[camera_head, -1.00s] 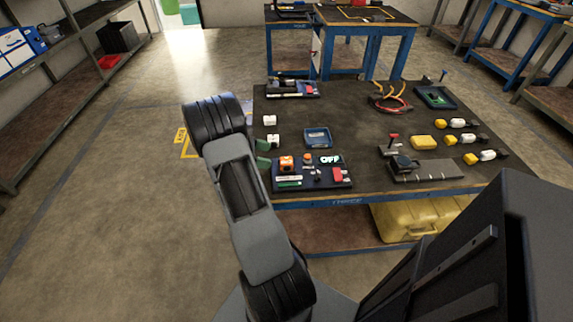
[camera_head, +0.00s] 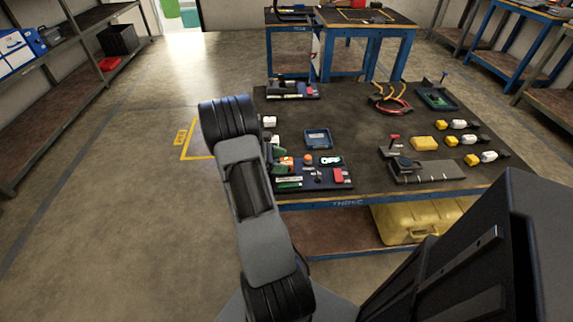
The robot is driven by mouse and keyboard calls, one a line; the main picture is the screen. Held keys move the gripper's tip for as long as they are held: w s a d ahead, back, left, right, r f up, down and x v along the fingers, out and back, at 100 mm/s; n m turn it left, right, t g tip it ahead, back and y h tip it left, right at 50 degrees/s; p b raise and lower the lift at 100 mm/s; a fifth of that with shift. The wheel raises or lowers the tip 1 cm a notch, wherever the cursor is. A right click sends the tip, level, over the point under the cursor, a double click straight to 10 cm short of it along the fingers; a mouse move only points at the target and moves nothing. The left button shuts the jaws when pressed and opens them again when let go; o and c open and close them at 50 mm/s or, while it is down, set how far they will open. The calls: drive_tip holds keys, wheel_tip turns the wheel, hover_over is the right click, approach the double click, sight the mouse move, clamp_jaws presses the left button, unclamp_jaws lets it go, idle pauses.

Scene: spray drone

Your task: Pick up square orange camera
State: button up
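The square orange camera (camera_head: 288,162) sits at the left back of a dark tray (camera_head: 316,182) near the table's front edge, partly covered by my gripper. My gripper (camera_head: 280,160) shows only as two green fingertips past my arm. They are apart, so it looks open, and they are at the camera's left side. My arm hides the rest of the gripper, and I cannot tell whether the fingertips touch the camera.
The tray also holds a small orange round part (camera_head: 308,159), an "OFF" display and a red part (camera_head: 339,174). A blue tray (camera_head: 318,139) lies behind. A black device (camera_head: 402,164) on a grey plate and yellow blocks (camera_head: 423,143) stand right. The table's middle is clear.

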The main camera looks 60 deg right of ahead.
drive_tip(key=c, duration=0.9)
